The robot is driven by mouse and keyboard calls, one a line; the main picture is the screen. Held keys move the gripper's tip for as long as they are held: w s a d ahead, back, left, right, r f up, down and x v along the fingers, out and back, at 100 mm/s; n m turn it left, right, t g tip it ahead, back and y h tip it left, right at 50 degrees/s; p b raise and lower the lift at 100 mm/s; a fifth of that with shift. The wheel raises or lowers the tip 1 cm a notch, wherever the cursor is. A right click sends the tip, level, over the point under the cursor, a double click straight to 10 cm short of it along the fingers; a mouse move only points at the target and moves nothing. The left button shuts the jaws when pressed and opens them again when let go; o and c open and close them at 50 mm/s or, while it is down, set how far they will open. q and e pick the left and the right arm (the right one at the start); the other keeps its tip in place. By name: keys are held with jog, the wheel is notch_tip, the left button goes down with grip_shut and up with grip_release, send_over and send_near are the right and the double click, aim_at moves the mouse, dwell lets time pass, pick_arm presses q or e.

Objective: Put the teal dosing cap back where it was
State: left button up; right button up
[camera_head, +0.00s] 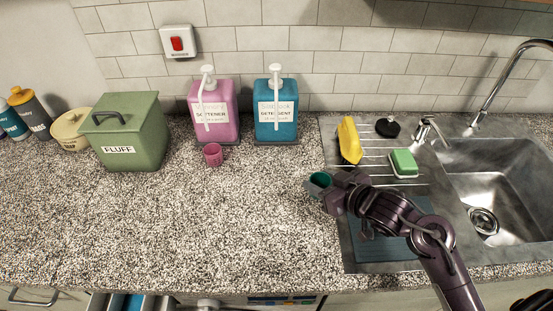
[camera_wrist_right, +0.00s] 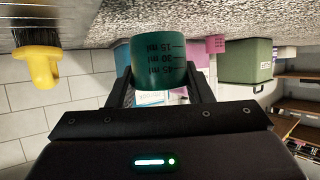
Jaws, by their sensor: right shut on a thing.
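The teal dosing cap (camera_head: 320,181) is held in my right gripper (camera_head: 332,187), above the counter at the left edge of the sink unit. In the right wrist view the cap (camera_wrist_right: 158,63) sits between the two fingers, with ml markings on its side. The teal detergent bottle (camera_head: 276,108) with a white pump stands against the tiled wall, beyond and left of the gripper. The pink softener bottle (camera_head: 213,108) stands left of it, with a pink cap (camera_head: 213,154) on the counter in front. My left gripper is not in view.
A green FLUFF box (camera_head: 130,135), a tan pot (camera_head: 70,132) and bottles stand at the left. A yellow brush (camera_head: 349,141), a green sponge (camera_head: 403,163) and a black stopper (camera_head: 387,127) lie on the drainer, beside the sink (camera_head: 500,190). The middle counter is clear.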

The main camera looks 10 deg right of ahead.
jog(key=w+a+p, duration=0.1)
jog(key=w+a, duration=0.1)
jog(key=w, duration=0.3)
jog(key=w+a+p, duration=0.1)
jog(key=w+a, duration=0.1)
jog(key=w, duration=0.3)
jog(key=w+a+p, duration=0.1)
jog(key=w+a, duration=0.2)
jog(key=w, duration=0.3)
jog(key=shift+w+p, duration=0.1)
jog(key=shift+p, duration=0.25)
notch_tip(320, 180, down, 3)
jog(key=shift+r+p, duration=0.1)
jog(key=shift+p, duration=0.5)
jog(key=shift+f, duration=0.45)
jog(key=shift+f, duration=0.15)
jog(key=o, duration=0.9)
jog(key=shift+o, duration=0.2)
